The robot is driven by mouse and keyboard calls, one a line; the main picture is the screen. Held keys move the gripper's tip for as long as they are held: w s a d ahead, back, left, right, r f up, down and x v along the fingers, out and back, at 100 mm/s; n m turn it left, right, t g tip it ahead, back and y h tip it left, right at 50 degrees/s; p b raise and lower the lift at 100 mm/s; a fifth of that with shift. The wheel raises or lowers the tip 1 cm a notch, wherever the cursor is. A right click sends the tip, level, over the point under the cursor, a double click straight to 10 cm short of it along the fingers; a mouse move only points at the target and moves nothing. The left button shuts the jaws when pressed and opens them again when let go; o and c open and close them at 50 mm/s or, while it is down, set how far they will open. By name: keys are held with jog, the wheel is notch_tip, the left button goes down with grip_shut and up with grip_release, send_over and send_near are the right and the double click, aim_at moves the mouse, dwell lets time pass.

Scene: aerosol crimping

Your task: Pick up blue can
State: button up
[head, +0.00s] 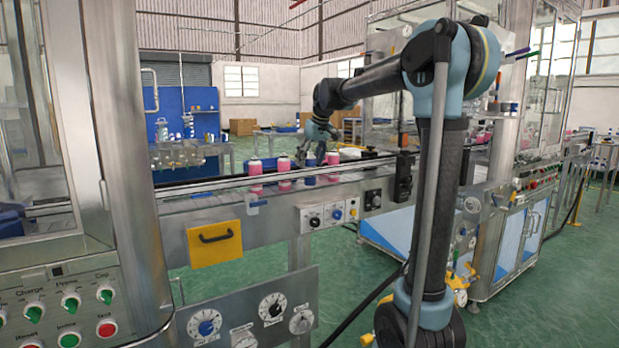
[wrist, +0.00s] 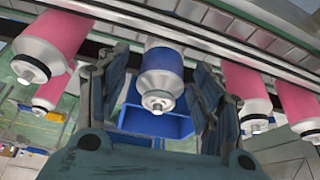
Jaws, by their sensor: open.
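The blue can (wrist: 163,62) has a silver shoulder and a small valve tip. In the wrist view it lies between the two fingers of my gripper (wrist: 160,68), with a gap visible on either side. My gripper is open and empty. In the head view my gripper (head: 312,154) is above and around the top of the blue can (head: 310,179), which stands in the row on the conveyor. The fingers partly cover the can's top in the head view.
Pink cans stand on both sides of the blue can, including one on the left (head: 284,180) and one on the right (head: 333,159). A metal guide rail (head: 215,185) runs along the conveyor. A blue bin (wrist: 130,118) shows beyond the can in the wrist view.

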jog(key=c, duration=1.1)
jog(key=shift+r, duration=0.15)
